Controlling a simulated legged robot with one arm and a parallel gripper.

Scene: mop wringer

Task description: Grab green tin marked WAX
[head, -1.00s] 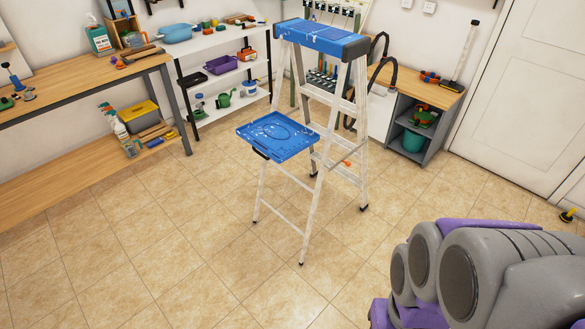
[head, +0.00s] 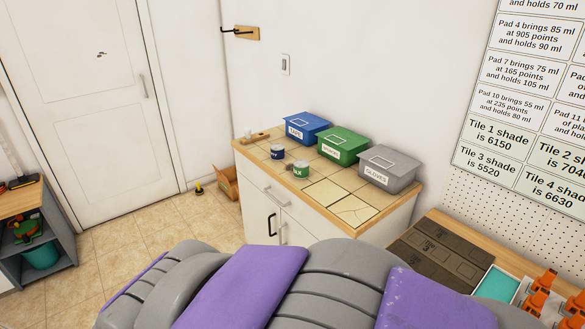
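The small green tin (head: 301,170) stands on the tiled top of a white cabinet (head: 257,206). Its pale label appears to end in "AX"; the start is hard to read. A small dark blue tin (head: 278,152) stands just left of and behind it. Large grey and purple parts of my own arm fill the bottom of the head view, in front of the cabinet. My gripper's fingers do not show.
Blue (head: 308,128), green (head: 343,146) and grey (head: 389,169) lidded boxes stand behind the tins; the grey one reads GLOVES. A wooden block (head: 257,137) lies at the left. Floor (head: 185,226) is open left of the cabinet.

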